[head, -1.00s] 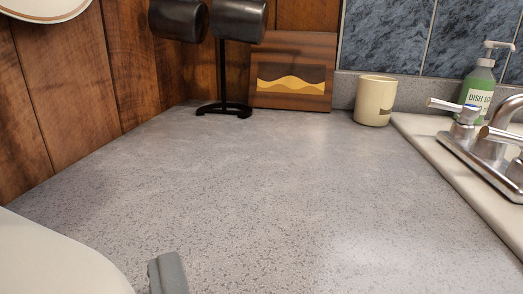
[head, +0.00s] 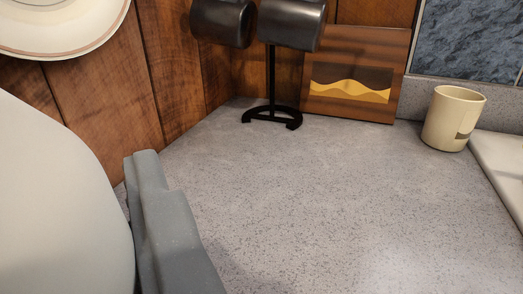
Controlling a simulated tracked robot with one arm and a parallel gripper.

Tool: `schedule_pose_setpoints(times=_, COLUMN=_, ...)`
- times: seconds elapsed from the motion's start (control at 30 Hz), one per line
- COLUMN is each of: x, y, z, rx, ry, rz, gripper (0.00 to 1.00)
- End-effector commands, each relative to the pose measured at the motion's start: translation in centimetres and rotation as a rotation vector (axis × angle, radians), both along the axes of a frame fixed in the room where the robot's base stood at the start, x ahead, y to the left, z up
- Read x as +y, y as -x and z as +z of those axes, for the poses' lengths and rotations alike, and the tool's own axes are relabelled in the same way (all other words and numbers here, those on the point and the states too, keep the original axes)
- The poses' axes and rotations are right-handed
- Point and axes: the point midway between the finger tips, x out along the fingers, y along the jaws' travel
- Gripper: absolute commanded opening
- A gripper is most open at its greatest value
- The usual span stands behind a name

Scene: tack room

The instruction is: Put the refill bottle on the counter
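The grey speckled counter (head: 300,200) fills the middle of the view, and its centre is bare. A grey part of my gripper (head: 168,225) shows at the lower left, above the counter. Only one side of it is in view, so its opening is hidden. A large smooth off-white rounded shape (head: 60,210) lies against it at the left edge. I cannot tell whether this shape is a held thing or part of my arm. I cannot make out a refill bottle for sure.
A black stand (head: 272,115) with dark mugs (head: 291,24) is at the back. A wooden board (head: 352,100) with a yellow wave leans beside it. A cream mug (head: 454,118) stands right, near the pale sink edge (head: 505,165). A plate (head: 65,35) hangs on the wooden wall.

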Motion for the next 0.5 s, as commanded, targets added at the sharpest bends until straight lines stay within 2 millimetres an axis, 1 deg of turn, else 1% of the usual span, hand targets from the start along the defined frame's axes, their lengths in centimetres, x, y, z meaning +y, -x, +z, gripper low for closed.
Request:
schedule_pose_setpoints(times=0.07, x=0.2, y=-0.2, z=0.1, rx=-0.002, ry=-0.001, rz=0.006, gripper=0.00)
schedule_pose_setpoints(times=0.17, x=0.5, y=-1.1, z=0.0, rx=-0.001, ry=0.000, rz=0.012, gripper=0.00)
schedule_pose_setpoints(times=0.27, x=0.7, y=-2.5, z=-0.1, rx=-0.001, ry=-0.001, rz=0.015, gripper=0.00)
schedule_pose_setpoints(times=0.5, x=0.9, y=-6.8, z=-0.6, rx=-0.002, ry=-0.002, rz=0.018, gripper=0.00)
